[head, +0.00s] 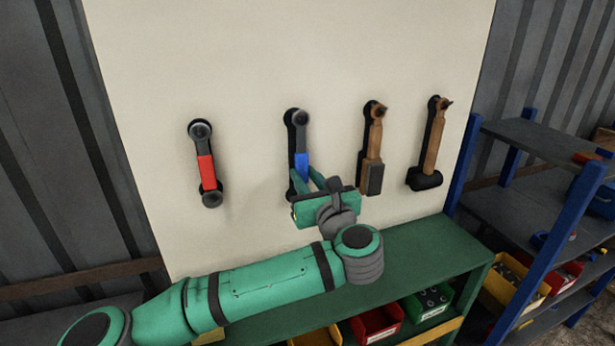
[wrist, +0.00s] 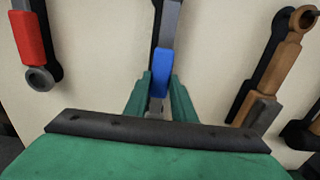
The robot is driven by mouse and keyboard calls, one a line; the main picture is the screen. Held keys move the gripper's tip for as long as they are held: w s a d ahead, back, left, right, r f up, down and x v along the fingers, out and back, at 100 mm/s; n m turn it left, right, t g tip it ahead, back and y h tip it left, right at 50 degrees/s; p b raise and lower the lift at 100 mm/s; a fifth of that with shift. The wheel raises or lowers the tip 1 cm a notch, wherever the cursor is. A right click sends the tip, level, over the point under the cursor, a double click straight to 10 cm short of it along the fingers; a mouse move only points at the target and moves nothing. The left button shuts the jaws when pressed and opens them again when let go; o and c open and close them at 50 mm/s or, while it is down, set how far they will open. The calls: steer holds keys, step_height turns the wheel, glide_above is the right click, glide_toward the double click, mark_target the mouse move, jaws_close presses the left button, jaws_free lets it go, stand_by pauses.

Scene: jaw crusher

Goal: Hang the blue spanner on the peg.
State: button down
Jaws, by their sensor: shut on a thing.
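The blue spanner (head: 301,160) has a grey shaft and a blue grip band. It is upright against the cream board, over a black tool outline, in the head view. Its upper ring end is at the peg (head: 300,117); I cannot tell whether the ring is fully on it. In the wrist view the blue band (wrist: 162,72) shows between and above the green fingers. The spanner's lower end is hidden by my gripper.
A red-banded spanner (head: 206,170) hangs to the left. Blue-posted shelves (head: 540,165) stand at the right.

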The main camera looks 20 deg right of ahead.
steer(key=shift+w+a, duration=0.1)
steer(key=shift+a, duration=0.3)
steer(key=c, duration=1.4)
jaws_free()
steer(key=shift+a, duration=0.15)
steer(key=shift+s+d, duration=0.25)
steer(key=shift+s, duration=0.1)
steer(key=s, duration=1)
